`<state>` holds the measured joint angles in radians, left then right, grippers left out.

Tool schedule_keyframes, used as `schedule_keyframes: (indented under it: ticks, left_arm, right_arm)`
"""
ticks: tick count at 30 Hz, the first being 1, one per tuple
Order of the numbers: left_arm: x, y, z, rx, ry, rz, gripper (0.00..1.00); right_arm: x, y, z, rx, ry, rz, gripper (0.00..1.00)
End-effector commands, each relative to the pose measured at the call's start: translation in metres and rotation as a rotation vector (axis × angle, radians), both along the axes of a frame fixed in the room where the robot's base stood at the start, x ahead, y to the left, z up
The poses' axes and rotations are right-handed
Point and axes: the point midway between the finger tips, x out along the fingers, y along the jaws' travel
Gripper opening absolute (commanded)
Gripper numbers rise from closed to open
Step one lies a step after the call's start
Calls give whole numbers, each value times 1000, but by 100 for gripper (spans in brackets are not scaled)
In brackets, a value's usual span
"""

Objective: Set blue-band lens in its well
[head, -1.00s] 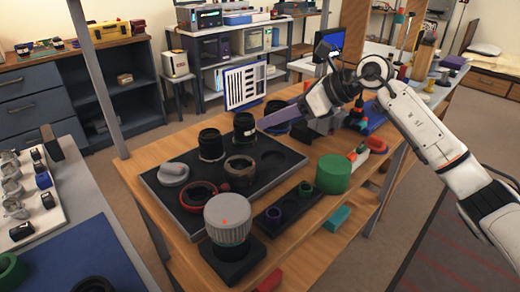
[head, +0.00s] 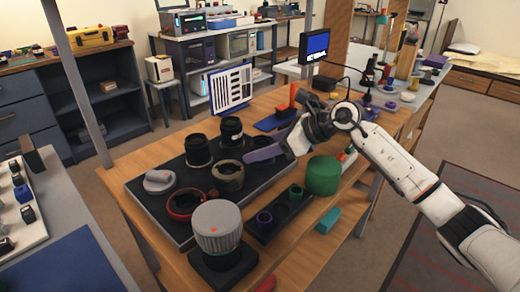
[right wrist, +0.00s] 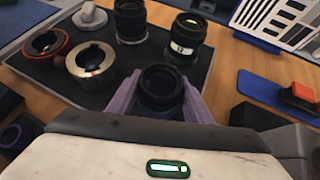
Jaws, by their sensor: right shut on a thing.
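My right gripper (head: 264,151) hangs over the right back part of the dark tray (head: 178,229). In the right wrist view its two pale purple fingers (right wrist: 160,102) are shut on a dark lens (right wrist: 161,84). The lens is seen mostly from above, and I cannot make out a blue band. In the head view the fingers hide the lens and the tray surface under it, so I cannot tell whether it touches the tray. My left gripper is in neither view.
Two black lenses (head: 198,151) (head: 231,133) stand behind the gripper's left side. A bronze ring (head: 228,175), a red ring (head: 184,204) and a grey cap (head: 159,181) lie on the tray. A grey knurled cylinder (head: 217,228) stands in front, a green cylinder (head: 323,175) at right.

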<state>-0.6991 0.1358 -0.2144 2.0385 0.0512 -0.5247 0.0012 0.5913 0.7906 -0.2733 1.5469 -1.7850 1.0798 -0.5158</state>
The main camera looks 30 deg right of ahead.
Motion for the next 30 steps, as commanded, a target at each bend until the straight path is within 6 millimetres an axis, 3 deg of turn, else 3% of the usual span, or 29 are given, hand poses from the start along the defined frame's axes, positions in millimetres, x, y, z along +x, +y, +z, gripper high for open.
schedule_keyframes:
  ticks: [6, 7, 10, 21, 30]
  left_arm:
    - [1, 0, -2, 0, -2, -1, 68]
    - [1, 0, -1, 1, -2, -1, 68]
    - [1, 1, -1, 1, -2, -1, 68]
    - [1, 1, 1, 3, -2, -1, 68]
    - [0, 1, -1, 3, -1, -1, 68]
  right_arm:
    - [0, 0, -2, 1, -3, 0, 17]
    - [0, 0, -2, 1, -1, 0, 49]
    - [0, 0, -1, 1, -1, 0, 64]
    - [-1, -2, 3, 0, 0, -1, 64]
    - [-37, -32, 32, -6, -1, -2, 64]
